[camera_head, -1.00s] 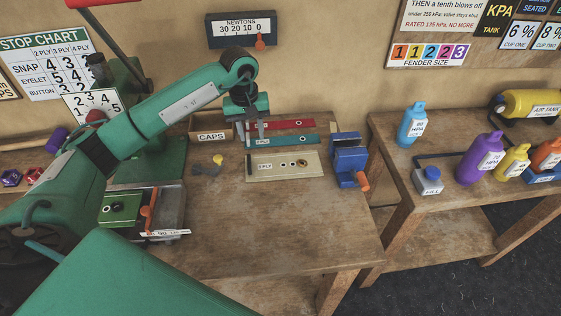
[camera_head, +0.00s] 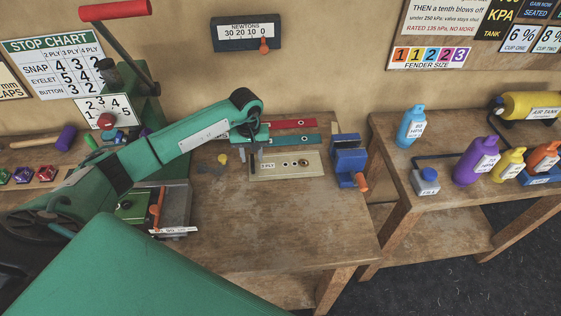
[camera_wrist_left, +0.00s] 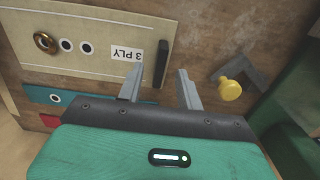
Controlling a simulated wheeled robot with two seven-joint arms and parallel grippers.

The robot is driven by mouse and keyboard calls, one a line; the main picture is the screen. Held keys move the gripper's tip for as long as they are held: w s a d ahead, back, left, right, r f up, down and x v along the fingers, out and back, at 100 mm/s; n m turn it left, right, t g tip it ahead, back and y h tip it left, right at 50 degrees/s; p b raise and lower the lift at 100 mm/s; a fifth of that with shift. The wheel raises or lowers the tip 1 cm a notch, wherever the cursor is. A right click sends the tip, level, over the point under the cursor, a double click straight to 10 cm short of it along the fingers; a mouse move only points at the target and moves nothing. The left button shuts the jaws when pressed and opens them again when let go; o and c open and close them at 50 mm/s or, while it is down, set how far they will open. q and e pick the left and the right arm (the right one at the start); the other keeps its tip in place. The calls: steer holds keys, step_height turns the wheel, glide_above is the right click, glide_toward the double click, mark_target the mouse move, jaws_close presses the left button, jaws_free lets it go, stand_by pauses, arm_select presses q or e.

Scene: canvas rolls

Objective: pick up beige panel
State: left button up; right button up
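The beige panel (camera_head: 287,175) lies flat on the wooden bench, with a "3 PLY" label, dark holes, a brass ring and a dark bar at its left end. It also shows in the left wrist view (camera_wrist_left: 95,22), label upside down. My left gripper (camera_head: 249,152) is over the panel's left end, pointing down. In the left wrist view its two fingers (camera_wrist_left: 158,76) are spread and empty, with the dark bar (camera_wrist_left: 162,64) lying between and just beyond their tips. I cannot tell whether they touch it. My right gripper is not in view.
A teal panel (camera_head: 297,140) and a red panel (camera_head: 292,124) lie behind the beige one. A blue clamp (camera_head: 349,158) stands to its right. A yellow knob (camera_wrist_left: 229,90) and a grey bracket lie to its left. The bench front is clear.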

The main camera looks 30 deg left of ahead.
mark_target(252, 160)
arm_select(q)
steer(key=shift+f+p, duration=0.5)
steer(key=shift+f, duration=1)
jaws_close()
steer(key=shift+r, duration=0.1)
